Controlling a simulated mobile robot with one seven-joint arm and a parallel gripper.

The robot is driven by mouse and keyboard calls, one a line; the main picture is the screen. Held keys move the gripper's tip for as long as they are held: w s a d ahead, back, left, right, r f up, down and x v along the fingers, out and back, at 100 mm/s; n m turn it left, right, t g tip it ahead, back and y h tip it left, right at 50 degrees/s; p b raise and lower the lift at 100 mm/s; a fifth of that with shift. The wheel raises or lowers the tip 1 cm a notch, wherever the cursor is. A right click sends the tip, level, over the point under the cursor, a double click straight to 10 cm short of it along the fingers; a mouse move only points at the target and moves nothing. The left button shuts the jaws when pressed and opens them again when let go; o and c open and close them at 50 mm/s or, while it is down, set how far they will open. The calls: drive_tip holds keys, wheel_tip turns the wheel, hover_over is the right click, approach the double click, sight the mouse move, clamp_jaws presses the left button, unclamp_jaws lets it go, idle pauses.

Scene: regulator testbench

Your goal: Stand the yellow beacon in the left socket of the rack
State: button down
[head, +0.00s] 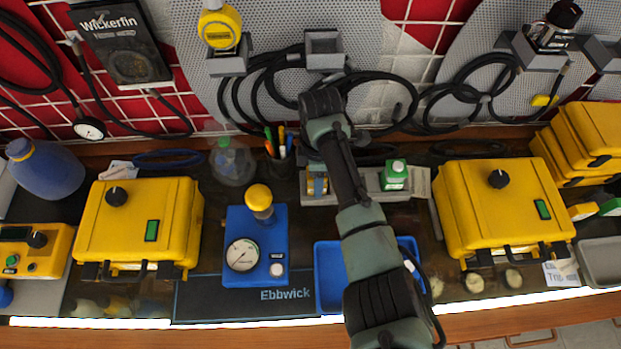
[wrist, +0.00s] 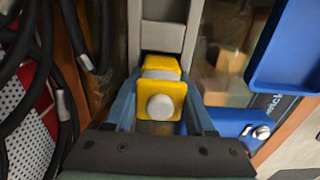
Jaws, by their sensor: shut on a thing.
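The yellow beacon (wrist: 160,106), with a round grey knob facing the wrist camera, is between the two blue-grey fingers of my gripper (wrist: 160,118), which is shut on it. In the head view, a small part of the beacon (head: 317,186) shows beside my arm, over the left end of the grey rack (head: 352,197). In the wrist view, the rack (wrist: 163,36) runs away from the beacon. The left socket is hidden under the beacon and gripper; I cannot tell whether the beacon is seated or held above.
A green-and-white box (head: 394,176) stands at the rack's right end. A blue gauge block (head: 255,262) with a yellow knob is to the left. A blue bin (head: 328,270) is in front, partly behind my arm. A pen cup (head: 280,165) and black hoses are close behind.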

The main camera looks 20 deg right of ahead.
drive_tip(key=shift+d, duration=0.2)
drive_tip(key=shift+f, duration=0.2)
drive_tip(key=shift+s+a+f+b, duration=0.1)
drive_tip(key=shift+s+f+b, duration=0.1)
drive_tip(key=shift+f+b, duration=0.3)
drive_tip(key=shift+c, duration=1.2)
unclamp_jaws()
drive_tip(key=shift+a+f, duration=0.1)
drive_tip(key=shift+f, duration=0.05)
drive_tip(key=shift+r+p, duration=0.4)
drive_tip(key=shift+r, duration=0.05)
drive_tip(key=r, duration=1.3)
drive_tip(key=shift+w, duration=0.25)
drive_tip(key=shift+f, duration=0.1)
